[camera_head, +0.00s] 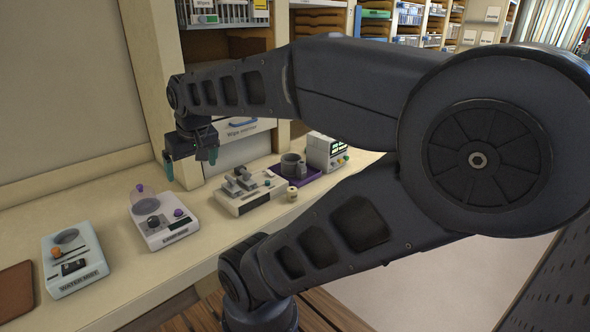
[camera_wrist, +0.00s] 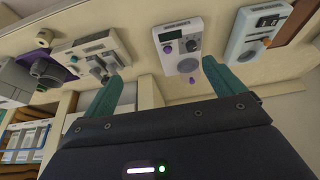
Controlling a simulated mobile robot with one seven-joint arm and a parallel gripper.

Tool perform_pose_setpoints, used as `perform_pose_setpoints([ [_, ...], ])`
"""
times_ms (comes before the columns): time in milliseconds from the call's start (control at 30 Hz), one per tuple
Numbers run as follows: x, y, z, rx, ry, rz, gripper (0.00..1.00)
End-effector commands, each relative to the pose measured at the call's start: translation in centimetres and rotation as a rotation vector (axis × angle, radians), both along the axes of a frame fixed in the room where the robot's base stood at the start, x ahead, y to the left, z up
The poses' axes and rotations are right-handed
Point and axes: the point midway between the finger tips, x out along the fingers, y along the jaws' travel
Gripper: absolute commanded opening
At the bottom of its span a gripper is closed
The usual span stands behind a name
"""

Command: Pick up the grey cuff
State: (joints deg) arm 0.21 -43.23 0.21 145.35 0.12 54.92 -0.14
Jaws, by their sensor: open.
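What looks like the grey cuff is a dark grey, round, hollow piece (camera_head: 291,163) on a purple tray (camera_head: 280,176) toward the back of the counter. It also shows at the left of the wrist view (camera_wrist: 48,71), where its edges are partly hard to separate from its neighbours. A smaller grey piece stands against it. My gripper (camera_head: 190,160) is open and empty, above the counter and to the left of the cuff. In the wrist view, the teal fingers (camera_wrist: 163,75) are wide apart with nothing between them.
A white device with grey blocks (camera_head: 245,190) stands between my gripper and the tray. A small beige roll (camera_head: 292,194) sits before the tray. A monitor (camera_head: 325,152) stands behind it. Two more devices (camera_head: 163,217) (camera_head: 73,260) are at left. Shelf uprights (camera_head: 160,90) rise behind my gripper.

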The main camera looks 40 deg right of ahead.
Motion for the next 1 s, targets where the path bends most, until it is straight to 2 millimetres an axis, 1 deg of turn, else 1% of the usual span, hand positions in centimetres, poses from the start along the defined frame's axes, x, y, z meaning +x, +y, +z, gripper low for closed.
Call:
perform_pose_setpoints([
  [267,0.2,-0.1,0.0,0.0,0.001,-0.003,1.0],
  [367,1.0,-0.6,0.3,0.0,0.007,-0.021,1.0],
  [467,2.7,-1.7,0.6,0.001,0.021,-0.055,1.0],
  [567,5.0,-3.4,1.0,0.002,0.036,-0.103,1.0],
  [767,9.6,-7.6,1.2,0.007,0.066,-0.199,1.0],
  [967,13.6,-12.9,0.5,0.015,0.097,-0.296,1.0],
  [1000,14.4,-14.1,0.3,0.017,0.103,-0.314,1.0],
])
